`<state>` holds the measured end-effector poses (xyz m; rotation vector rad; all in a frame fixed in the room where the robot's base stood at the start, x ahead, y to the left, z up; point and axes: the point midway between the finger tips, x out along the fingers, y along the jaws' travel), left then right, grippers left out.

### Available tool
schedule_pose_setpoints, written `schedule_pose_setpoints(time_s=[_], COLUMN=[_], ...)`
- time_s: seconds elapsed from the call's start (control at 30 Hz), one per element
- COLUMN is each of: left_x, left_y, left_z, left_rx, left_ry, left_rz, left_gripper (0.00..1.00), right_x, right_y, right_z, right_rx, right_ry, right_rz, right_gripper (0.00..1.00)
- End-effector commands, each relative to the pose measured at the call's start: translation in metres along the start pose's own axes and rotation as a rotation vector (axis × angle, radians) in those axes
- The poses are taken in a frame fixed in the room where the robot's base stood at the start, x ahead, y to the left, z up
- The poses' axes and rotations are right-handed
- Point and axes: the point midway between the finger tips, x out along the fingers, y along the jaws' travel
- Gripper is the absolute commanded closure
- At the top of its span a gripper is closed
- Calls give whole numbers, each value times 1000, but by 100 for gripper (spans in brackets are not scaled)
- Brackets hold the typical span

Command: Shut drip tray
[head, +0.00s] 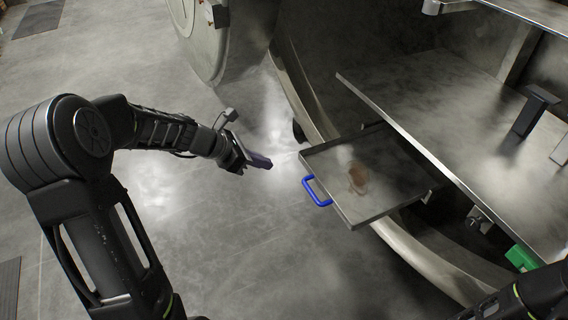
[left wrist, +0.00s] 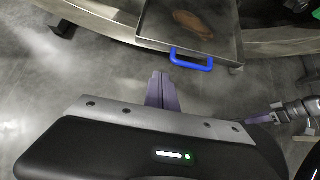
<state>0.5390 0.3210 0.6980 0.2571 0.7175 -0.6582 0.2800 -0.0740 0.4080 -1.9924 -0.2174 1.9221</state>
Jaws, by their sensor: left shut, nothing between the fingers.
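The drip tray (head: 385,205) is a shallow metal tray that sticks out from under the chamber's shelf, pulled out. It has a blue handle (head: 316,191) on its front and a brown stain inside. In the left wrist view the tray (left wrist: 222,45) is at the top, with the blue handle (left wrist: 191,60) on its near edge. My left gripper (head: 262,162) is shut and empty, in front of the tray and left of the handle, apart from it. Its fingers also show in the left wrist view (left wrist: 160,88), below and left of the handle. My right gripper's fingers are not clearly seen in the head view.
A metal shelf (head: 470,150) with a black bracket (head: 534,110) spans above the tray. The round chamber door (head: 203,40) stands open at the top. A green object (head: 521,258) sits at lower right. The floor left of the tray is clear.

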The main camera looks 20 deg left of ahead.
Motion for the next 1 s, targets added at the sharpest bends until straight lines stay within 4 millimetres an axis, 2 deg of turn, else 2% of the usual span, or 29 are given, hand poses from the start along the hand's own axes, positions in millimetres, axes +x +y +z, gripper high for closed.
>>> schedule_pose_setpoints(time_s=[0.27, 0.6, 0.8, 1.0], left_x=[36, 103, 120, 126], left_y=[-1, -1, -1, 0], left_z=[-2, 0, 22, 27], left_rx=[1, 4, 4, 2], left_ry=[0, 0, 0, 0], left_rz=[-4, -4, -2, 0], left_gripper=[100, 100, 100, 100], right_x=[10, 24, 24, 24], right_y=[4, 10, 9, 9], right_z=[0, 0, 0, 0], right_rx=[1, 3, 2, 2], right_ry=[0, 0, 0, 0], right_rz=[0, 0, 0, 0], right_gripper=[64, 64, 64, 64])
